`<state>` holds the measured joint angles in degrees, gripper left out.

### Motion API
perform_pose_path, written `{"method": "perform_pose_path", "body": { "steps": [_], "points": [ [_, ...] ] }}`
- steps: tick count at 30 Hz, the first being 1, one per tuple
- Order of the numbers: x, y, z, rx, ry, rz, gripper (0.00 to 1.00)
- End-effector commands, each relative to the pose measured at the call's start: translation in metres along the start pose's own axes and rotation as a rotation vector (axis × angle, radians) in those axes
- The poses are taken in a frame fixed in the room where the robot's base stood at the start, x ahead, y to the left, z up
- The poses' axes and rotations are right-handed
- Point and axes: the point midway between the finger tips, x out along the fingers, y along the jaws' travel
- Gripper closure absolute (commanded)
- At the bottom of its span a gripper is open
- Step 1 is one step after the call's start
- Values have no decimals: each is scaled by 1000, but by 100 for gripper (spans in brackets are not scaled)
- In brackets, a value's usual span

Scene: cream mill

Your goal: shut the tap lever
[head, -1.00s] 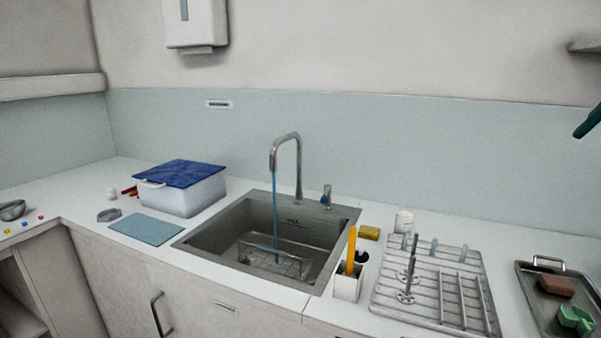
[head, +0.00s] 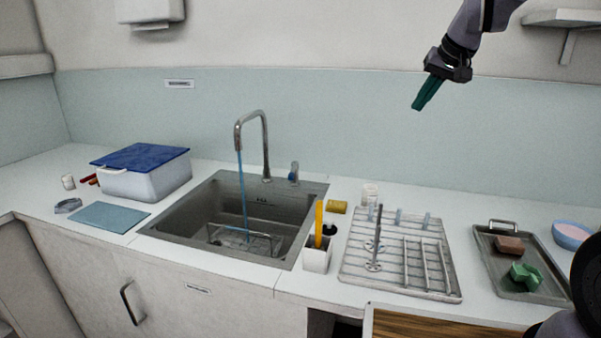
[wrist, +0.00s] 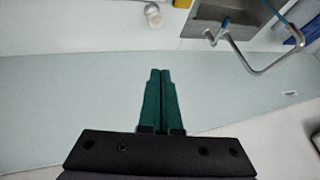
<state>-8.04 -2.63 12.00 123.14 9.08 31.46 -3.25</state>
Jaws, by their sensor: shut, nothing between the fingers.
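The tap (head: 264,145) is a curved metal spout at the back of the grey sink (head: 190,212), with a blue stream of water (head: 243,195) falling from it. A small upright lever with a blue mark (head: 293,173) stands just right of the tap base. My gripper (head: 417,107) has green fingers, shut and empty, high in front of the backsplash and well to the right of the lever. In the wrist view the gripper (wrist: 160,72) points toward the counter, and the tap (wrist: 262,70) shows upside down at the upper right.
A drying rack (head: 405,255) and a white utensil holder (head: 317,257) stand right of the sink. A yellow sponge (head: 337,207) and a white jar (head: 370,194) sit behind them. A metal tray (head: 490,240) is further right. A blue-lidded tub (head: 145,178) stands left.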

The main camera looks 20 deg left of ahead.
Motion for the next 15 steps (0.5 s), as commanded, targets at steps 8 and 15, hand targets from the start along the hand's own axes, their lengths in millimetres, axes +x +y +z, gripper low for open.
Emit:
{"method": "perform_pose_path", "body": {
  "steps": [8,15],
  "points": [
    [144,-83,-7,-105,-79,-130,100],
    [238,-137,16,-133,-117,-220,100]
  ]
}}
